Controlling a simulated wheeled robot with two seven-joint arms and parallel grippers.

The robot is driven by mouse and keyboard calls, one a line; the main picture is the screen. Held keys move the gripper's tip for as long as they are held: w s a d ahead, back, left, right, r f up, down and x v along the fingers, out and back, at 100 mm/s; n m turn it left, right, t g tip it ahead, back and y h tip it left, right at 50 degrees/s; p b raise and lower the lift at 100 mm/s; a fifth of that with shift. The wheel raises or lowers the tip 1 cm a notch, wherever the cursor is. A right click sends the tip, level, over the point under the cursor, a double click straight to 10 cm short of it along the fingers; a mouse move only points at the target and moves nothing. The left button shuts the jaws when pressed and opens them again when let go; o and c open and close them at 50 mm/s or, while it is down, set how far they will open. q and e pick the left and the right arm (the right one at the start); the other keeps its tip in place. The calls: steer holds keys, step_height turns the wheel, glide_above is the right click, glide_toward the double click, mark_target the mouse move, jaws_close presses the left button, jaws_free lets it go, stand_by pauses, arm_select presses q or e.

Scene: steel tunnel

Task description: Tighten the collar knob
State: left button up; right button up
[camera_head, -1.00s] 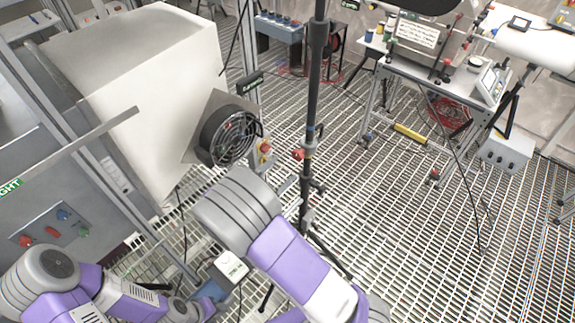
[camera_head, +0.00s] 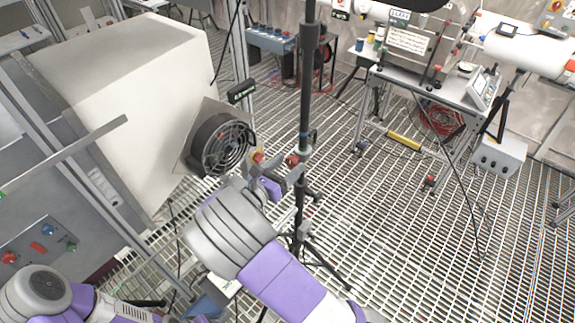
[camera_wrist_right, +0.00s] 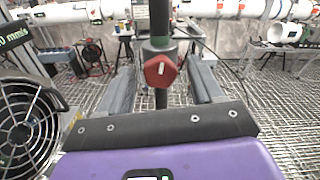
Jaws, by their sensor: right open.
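The red collar knob (camera_head: 292,159) sits on the dark upright pole (camera_head: 307,80) in the head view. In the right wrist view the knob (camera_wrist_right: 160,71) is red and faceted with a pale mark, on a dark collar around the pole. My right gripper (camera_head: 277,170) is open and close to the knob. In the right wrist view its two grey fingers (camera_wrist_right: 163,82) stand apart, left and right of the knob, with gaps on both sides. My left arm shows at the lower left of the head view; its gripper cannot be made out.
A round black fan (camera_head: 222,145) on a large pale box (camera_head: 125,85) stands left of the pole. The pole's tripod legs (camera_head: 320,260) spread over the grating. A workbench (camera_head: 425,88) stands at the back right. The grated floor (camera_head: 400,240) on the right is mostly open.

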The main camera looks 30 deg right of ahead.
steer(key=shift+w+d, duration=0.1)
steer(key=shift+d, duration=0.15)
steer(key=c, duration=1.1)
steer(key=shift+o, duration=0.2)
steer(key=shift+m, duration=0.3)
steer(key=m+b, duration=0.1)
steer(key=m, duration=0.2)
steer(key=shift+m+b, duration=0.95)
steer(key=shift+m, duration=1.05)
